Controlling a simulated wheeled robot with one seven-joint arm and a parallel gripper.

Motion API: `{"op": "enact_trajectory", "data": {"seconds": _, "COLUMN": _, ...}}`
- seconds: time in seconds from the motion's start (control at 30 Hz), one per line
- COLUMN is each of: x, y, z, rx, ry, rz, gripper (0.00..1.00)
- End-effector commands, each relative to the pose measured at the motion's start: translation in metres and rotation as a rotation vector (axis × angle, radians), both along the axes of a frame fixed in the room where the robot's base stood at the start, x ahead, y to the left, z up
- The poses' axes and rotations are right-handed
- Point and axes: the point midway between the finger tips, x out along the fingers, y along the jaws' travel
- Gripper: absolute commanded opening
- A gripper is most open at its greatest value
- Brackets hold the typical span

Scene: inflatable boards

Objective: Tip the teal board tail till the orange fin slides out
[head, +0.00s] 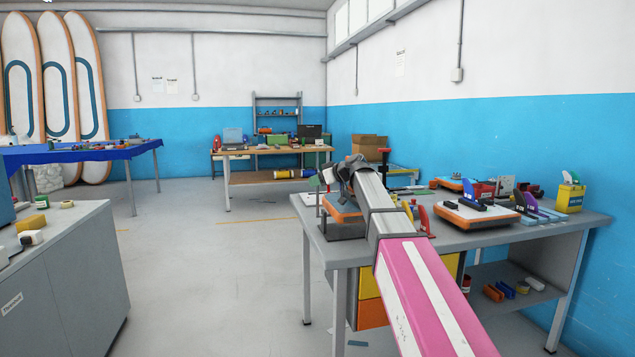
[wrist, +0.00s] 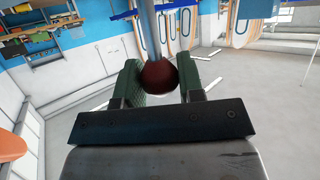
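My gripper (wrist: 160,78) has its two green fingers close on either side of a dark red knob (wrist: 158,76) on a grey rod. Its fingers appear to touch the knob. In the head view, my gripper (head: 329,176) is beyond my pink and white arm, over the near left end of the right workbench, and its fingers are small. My gripper is well left of both.
An orange-edged board piece (head: 343,213) sits on a dark block below my gripper. Another orange-edged one (head: 474,217) lies mid-bench, near a red fin (head: 424,219). A yellow bin (head: 569,197) stands at the right. Open floor (head: 225,270) lies left of the workbench.

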Motion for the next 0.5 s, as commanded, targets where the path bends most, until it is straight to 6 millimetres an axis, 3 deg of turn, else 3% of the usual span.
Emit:
{"op": "enact_trajectory", "data": {"seconds": 0.23, "x": -0.008, "y": -0.002, "z": -0.001, "rx": 0.01, "ry": -0.031, "rz": 0.003, "gripper": 0.0}}
{"op": "enact_trajectory", "data": {"seconds": 0.5, "x": -0.045, "y": -0.012, "z": -0.008, "rx": 0.035, "ry": -0.128, "rz": 0.001, "gripper": 0.0}}
